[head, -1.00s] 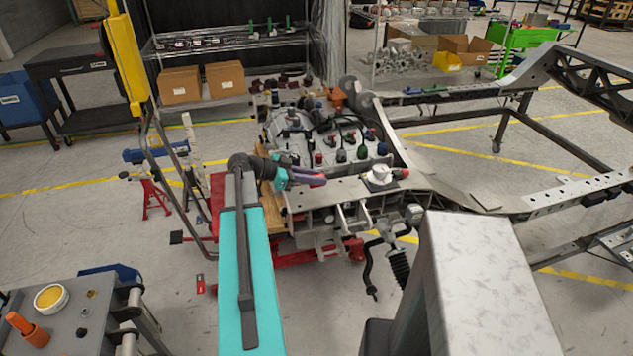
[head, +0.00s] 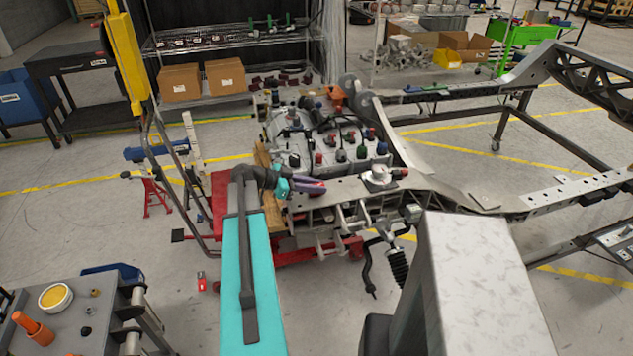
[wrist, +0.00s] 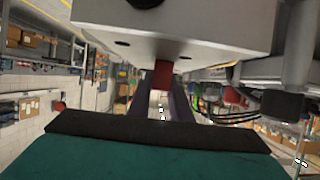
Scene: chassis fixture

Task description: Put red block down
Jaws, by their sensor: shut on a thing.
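My gripper (head: 318,187) reaches in over the left end of the grey chassis plate (head: 345,190) in the head view. Its purple fingers lie level, close to the plate's edge. In the wrist view the gripper (wrist: 163,88) is shut on a red block (wrist: 163,74). The block sits between the fingertips, right by a pale grey metal part (wrist: 170,35) with holes. I cannot tell whether the block touches that part.
A round fitting (head: 380,177) stands on the plate right of my gripper. An engine (head: 325,140) with several coloured caps lies behind. A red stand (head: 222,200) is at left, and a grey cart (head: 75,315) stands front left. Open floor (head: 190,330) lies between.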

